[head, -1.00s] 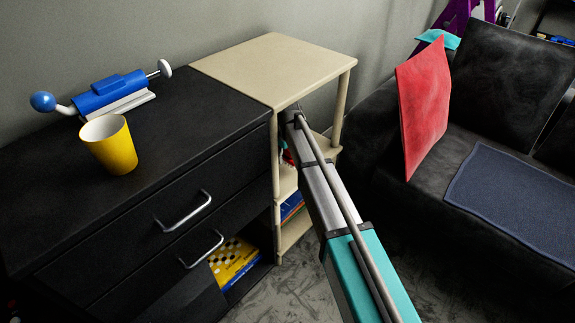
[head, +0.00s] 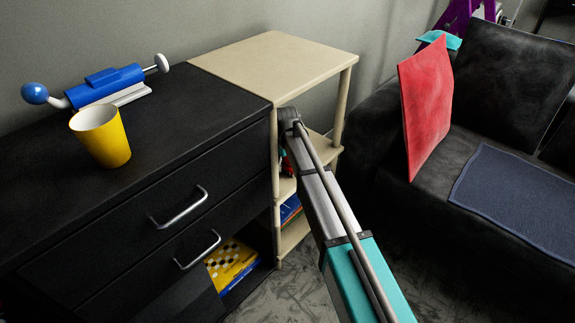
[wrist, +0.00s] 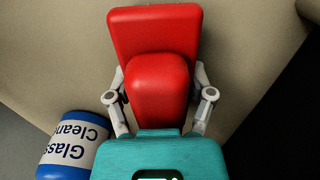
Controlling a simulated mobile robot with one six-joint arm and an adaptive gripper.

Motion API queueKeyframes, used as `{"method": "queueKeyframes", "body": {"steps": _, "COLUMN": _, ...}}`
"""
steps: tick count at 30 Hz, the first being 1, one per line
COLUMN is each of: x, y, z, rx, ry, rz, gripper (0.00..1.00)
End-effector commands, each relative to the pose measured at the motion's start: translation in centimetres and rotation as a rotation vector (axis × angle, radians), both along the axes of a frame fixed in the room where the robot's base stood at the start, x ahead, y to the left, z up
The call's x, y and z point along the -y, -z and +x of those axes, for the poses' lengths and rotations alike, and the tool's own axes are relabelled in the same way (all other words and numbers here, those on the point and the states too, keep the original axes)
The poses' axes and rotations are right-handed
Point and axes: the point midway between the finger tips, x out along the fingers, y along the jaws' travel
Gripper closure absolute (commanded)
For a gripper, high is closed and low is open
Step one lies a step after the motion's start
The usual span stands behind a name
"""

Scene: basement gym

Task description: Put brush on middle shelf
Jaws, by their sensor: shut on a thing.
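The red brush (wrist: 155,32) fills the middle of the wrist view, with a wide flat part and a rounded part nearer me. My gripper (wrist: 160,78) is shut on it, one finger on each side. The beige shelf unit (head: 275,62) stands beside the black dresser in the head view. Its middle shelf (head: 287,188) shows in part behind my arm, which reaches in at that level. A bit of red shows there, but my gripper is mostly hidden. I cannot tell whether the brush touches the shelf board.
A blue and white Glass Cleaner container (wrist: 72,148) lies close left of my gripper. A yellow cup (head: 103,138) and a blue device (head: 108,84) stand on the dresser (head: 60,190). A black sofa (head: 500,90) is at right.

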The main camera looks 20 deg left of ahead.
Motion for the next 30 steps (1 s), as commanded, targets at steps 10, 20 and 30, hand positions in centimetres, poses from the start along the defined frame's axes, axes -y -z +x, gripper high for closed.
{"method": "queueKeyframes", "body": {"steps": 10, "x": 0.0, "y": 0.2, "z": 0.0, "rx": 0.0, "ry": 0.0, "rz": 0.0, "gripper": 0.0}}
{"method": "queueKeyframes", "body": {"steps": 20, "x": 0.0, "y": 0.1, "z": 0.0, "rx": 0.0, "ry": 0.0, "rz": 0.0, "gripper": 0.0}}
{"method": "queueKeyframes", "body": {"steps": 30, "x": 0.0, "y": -1.1, "z": 0.0, "rx": 0.0, "ry": -0.001, "rz": 0.0, "gripper": 0.0}}
